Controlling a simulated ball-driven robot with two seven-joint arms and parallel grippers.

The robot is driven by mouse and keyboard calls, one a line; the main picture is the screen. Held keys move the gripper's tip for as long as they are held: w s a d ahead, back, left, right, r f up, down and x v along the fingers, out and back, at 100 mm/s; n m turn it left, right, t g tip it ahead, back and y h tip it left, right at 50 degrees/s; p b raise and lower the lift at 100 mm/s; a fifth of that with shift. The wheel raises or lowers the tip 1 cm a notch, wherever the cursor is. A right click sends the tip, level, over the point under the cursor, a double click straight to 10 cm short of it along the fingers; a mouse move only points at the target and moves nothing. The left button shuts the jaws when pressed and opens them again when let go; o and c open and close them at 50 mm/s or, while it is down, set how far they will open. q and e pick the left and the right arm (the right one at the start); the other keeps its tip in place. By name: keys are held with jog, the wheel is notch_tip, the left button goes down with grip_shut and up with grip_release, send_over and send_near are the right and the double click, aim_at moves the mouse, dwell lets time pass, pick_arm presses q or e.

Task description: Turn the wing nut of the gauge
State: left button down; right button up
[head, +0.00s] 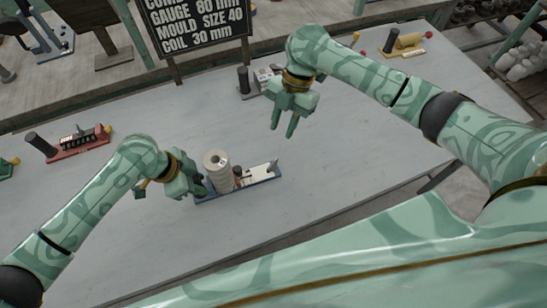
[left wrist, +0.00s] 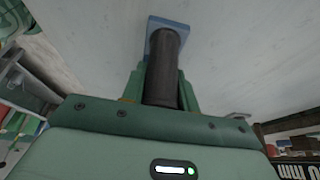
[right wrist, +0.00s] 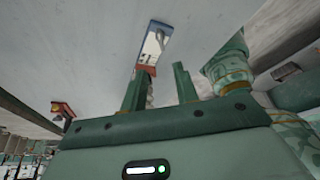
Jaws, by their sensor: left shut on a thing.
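The gauge has a blue base (head: 238,188) on the grey table, with a pale ribbed roll (head: 217,168) standing on it and a white plate (head: 258,175) to its right. A small dark and reddish piece (head: 238,172) sits beside the roll; I cannot tell whether it is the wing nut. My left gripper (head: 202,186) is shut on the gauge's dark upright handle (left wrist: 165,75) at the base's left end. My right gripper (head: 284,128) is open and empty, above and behind the gauge, apart from it. The base's far end shows in the right wrist view (right wrist: 155,40).
A red tool (head: 78,143) with a dark post stands at the left. Another dark-posted tool (head: 245,82) stands behind my right gripper, and a yellow one (head: 405,43) at the back right. A black sign (head: 195,22) stands at the back. The table right of the gauge is clear.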

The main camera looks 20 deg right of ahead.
aim_at(272, 163)
jog(key=x, duration=1.1)
jog(key=shift+s+f, duration=0.15)
jog(key=shift+f, duration=0.25)
grip_shut()
